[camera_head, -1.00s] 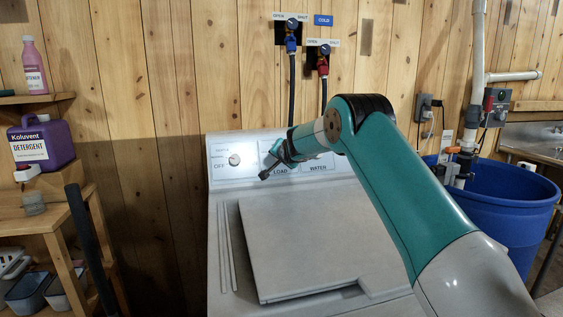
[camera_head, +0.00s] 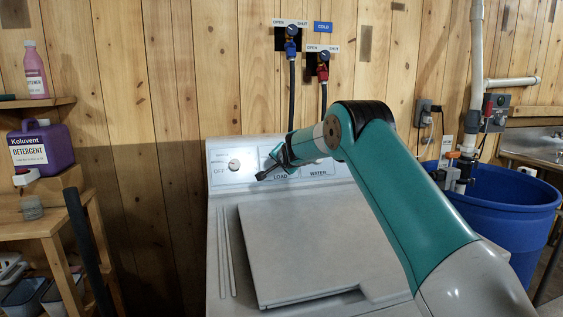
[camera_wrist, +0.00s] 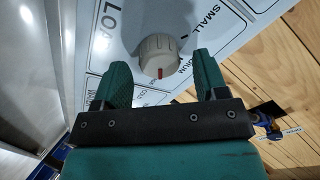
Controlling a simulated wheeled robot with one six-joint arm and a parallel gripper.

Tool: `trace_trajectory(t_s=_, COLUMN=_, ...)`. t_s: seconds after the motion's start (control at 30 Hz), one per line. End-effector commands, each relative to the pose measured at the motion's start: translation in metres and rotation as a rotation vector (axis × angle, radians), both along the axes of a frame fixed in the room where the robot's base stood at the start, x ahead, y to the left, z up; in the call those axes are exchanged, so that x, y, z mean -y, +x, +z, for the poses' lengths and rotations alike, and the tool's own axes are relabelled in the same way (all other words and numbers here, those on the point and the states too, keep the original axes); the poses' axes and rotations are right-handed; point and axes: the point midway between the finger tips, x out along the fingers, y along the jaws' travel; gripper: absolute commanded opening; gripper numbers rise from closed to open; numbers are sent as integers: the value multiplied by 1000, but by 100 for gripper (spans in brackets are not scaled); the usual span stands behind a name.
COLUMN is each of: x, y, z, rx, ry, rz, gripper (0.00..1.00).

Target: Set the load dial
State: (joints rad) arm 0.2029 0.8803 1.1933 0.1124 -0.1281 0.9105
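The load dial (camera_wrist: 158,54) is a round off-white knob with a red mark on its rim. The mark faces the bottom of the wrist view, towards my gripper. Printed words, including "SMALL" and "LO…", surround it on the white panel. My gripper (camera_wrist: 161,73) is open, with one teal finger on each side of the dial's near edge. I cannot tell whether either finger touches it. In the head view my gripper (camera_head: 260,177) is in front of the washer's control panel (camera_head: 222,149), by the "LOAD" label, and the load dial is hidden there.
Another knob (camera_head: 234,165) sits left on the panel, beside "OFF". The washer lid (camera_head: 300,250) is closed below. Water valves (camera_head: 291,47) and hoses are on the wall above. A detergent shelf (camera_head: 35,225) stands left; a blue tub (camera_head: 510,215) stands right.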

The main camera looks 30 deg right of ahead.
Motion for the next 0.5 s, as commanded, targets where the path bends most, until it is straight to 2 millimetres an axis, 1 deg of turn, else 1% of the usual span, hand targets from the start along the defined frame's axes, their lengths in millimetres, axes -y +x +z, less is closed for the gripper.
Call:
trace_trajectory(t_s=0.3, x=-1, y=-2, z=1, rx=0, ry=-1, rz=1, gripper=66)
trace_trajectory(t_s=0.37, x=-3, y=-6, z=3, rx=0, ry=-1, rz=1, gripper=66)
trace_trajectory(t_s=0.5, x=-9, y=-25, z=10, rx=0, ry=-1, rz=1, gripper=66)
